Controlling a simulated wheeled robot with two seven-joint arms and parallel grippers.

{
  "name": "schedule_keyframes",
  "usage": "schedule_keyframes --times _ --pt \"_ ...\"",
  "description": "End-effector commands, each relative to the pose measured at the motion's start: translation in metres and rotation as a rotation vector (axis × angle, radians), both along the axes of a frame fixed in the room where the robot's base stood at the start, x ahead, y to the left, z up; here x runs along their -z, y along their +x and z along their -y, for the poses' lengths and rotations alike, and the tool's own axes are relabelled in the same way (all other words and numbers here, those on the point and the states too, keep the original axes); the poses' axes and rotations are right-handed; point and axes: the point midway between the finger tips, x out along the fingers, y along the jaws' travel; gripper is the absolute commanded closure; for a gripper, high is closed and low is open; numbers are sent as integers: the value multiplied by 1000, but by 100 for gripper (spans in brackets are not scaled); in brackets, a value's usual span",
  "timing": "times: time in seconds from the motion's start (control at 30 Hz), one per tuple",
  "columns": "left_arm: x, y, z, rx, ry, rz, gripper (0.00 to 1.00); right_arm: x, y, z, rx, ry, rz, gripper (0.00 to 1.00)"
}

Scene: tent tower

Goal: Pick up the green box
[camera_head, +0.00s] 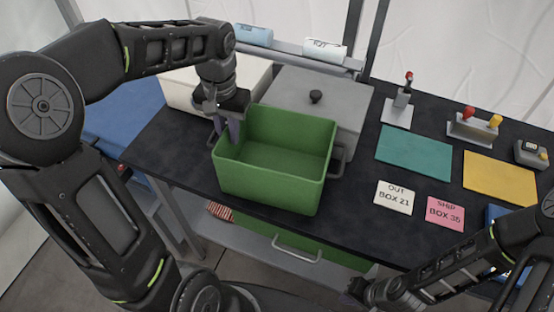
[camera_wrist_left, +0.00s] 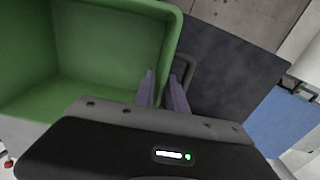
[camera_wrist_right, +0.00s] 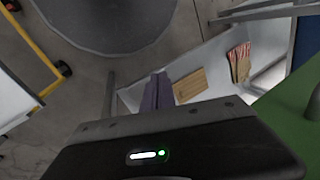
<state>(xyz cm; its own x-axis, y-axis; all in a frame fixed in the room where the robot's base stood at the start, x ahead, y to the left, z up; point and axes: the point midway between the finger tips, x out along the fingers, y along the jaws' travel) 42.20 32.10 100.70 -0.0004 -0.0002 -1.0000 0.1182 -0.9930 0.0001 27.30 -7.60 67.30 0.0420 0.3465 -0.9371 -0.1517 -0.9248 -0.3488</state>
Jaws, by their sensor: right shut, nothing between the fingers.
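The green box (camera_head: 275,185) is an open, empty bin near the front edge of the dark table, with a dark handle on its right side. My left gripper (camera_head: 228,130) points down at the box's left rim. In the left wrist view, my left gripper (camera_wrist_left: 163,85) has a narrow gap between its fingers, near the box's rim and the dark side handle (camera_wrist_left: 187,72); the green box (camera_wrist_left: 105,55) lies to the left. Contact is unclear. My right gripper (camera_head: 357,288) is shut and empty, low before the table; it also shows in the right wrist view (camera_wrist_right: 157,92).
A grey lidded box (camera_head: 345,105) stands just behind the green box, and a white bin (camera_head: 185,92) is behind to the left. Teal (camera_head: 413,153) and yellow (camera_head: 500,178) mats and labelled cards lie to the right.

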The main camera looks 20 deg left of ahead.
Motion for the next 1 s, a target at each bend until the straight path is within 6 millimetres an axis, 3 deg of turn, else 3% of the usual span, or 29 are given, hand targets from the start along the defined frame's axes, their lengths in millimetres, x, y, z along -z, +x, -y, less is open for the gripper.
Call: schedule_keyframes --times 0.23,0.47,1.0 --pt "0 0 0 0 0 1 84 0 0 0 0 0 0 100" --pt "0 0 0 0 0 1 100 0 0 0 0 0 0 100" --pt "0 0 0 0 0 1 100 0 0 0 0 0 0 100"
